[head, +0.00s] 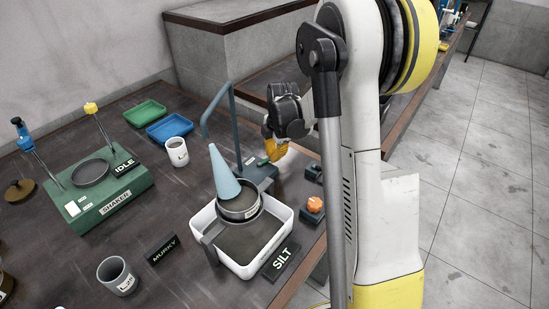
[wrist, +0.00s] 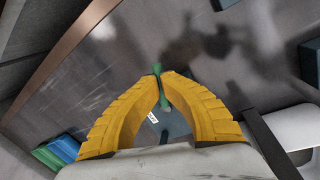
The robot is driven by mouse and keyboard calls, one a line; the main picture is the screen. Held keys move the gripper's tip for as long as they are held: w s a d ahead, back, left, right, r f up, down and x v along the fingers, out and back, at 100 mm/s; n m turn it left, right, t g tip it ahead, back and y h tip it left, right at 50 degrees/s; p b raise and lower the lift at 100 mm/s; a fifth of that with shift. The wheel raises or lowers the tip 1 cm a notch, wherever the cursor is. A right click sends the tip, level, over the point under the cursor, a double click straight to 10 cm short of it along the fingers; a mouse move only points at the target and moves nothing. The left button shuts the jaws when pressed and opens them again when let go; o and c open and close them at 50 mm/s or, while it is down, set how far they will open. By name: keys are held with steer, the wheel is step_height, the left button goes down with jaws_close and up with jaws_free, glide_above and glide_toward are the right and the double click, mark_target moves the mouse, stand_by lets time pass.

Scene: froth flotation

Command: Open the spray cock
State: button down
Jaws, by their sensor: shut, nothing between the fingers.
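The spray stand (head: 208,118) is a blue-grey bent pipe on a flat base beside the white tub. A small green lever (head: 262,161), which looks like the spray cock, sits by its base. The lever also shows in the wrist view (wrist: 165,104), running between and past the fingertips. My gripper (head: 267,155) has yellow fingers and points down at the lever. In the wrist view its fingertips (wrist: 160,77) are together right at the lever, with nothing gripped. Whether they touch it I cannot tell. A pale blue cone (head: 222,176) stands below the pipe's end.
A round sieve (head: 240,205) sits over the white tub (head: 205,217), near the SILT sign (head: 282,260). An orange knob (head: 315,204) is to the right. The green shaker (head: 110,197), white mug (head: 177,152) and green tray (head: 145,113) stand left.

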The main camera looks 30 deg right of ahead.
steer(key=shift+w+a+n+y, duration=0.15)
steer(key=shift+w+n, duration=0.3)
steer(key=shift+n, duration=0.6)
steer(key=shift+w+n+y, duration=0.25)
steer(key=shift+w+n, duration=0.15)
steer(key=shift+n, duration=0.65)
steer(key=c, duration=1.8)
jaws_free()
steer(key=shift+w+f, duration=0.1)
steer(key=shift+w, duration=0.05)
steer(key=shift+o, duration=0.2)
steer(key=v, duration=1.2)
